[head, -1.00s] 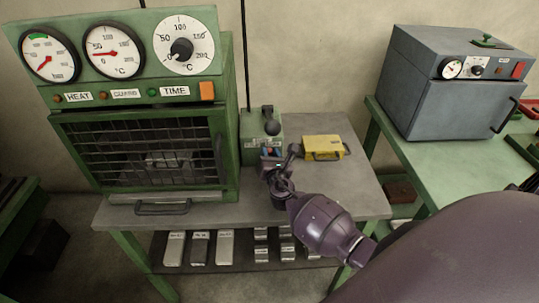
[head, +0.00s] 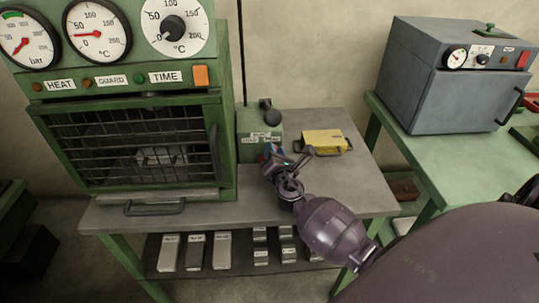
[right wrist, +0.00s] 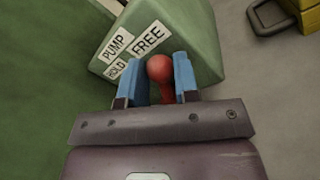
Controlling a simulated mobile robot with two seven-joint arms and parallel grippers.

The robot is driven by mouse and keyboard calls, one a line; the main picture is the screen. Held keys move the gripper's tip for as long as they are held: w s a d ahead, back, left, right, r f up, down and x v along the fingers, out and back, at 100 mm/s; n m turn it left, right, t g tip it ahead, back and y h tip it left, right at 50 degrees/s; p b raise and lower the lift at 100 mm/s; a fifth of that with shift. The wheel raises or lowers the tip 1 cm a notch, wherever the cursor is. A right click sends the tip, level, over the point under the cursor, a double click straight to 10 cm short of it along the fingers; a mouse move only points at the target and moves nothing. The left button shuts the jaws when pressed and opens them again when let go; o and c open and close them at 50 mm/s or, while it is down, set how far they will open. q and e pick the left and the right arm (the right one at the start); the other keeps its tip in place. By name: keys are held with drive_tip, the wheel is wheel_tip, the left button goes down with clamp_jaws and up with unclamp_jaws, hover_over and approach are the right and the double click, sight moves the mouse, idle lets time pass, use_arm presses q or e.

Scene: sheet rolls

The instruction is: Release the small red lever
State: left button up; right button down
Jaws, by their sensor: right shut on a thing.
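The small red lever (right wrist: 160,70) shows in the right wrist view as a red knob on a short stem, between the blue fingertips of my right gripper (right wrist: 158,78). The gripper is shut on it. The lever stands at a green box (right wrist: 196,42) with white labels reading PUMP, HOLD and FREE. In the head view my right gripper (head: 274,155) is at the front of the green box (head: 251,121), and it hides the lever there. My left gripper is not in view.
A green oven (head: 228,110) with gauges stands left of the box. A yellow case (head: 324,141) lies to the right on the grey table (head: 338,190). A black-knobbed lever (head: 270,113) tops the box. A grey cabinet (head: 455,100) stands on a green table at right.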

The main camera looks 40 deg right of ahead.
drive_tip(key=c, duration=0.9)
unclamp_jaws()
drive_tip(key=shift+o, duration=0.2)
drive_tip(key=v, duration=1.1)
drive_tip(key=shift+f, duration=0.1)
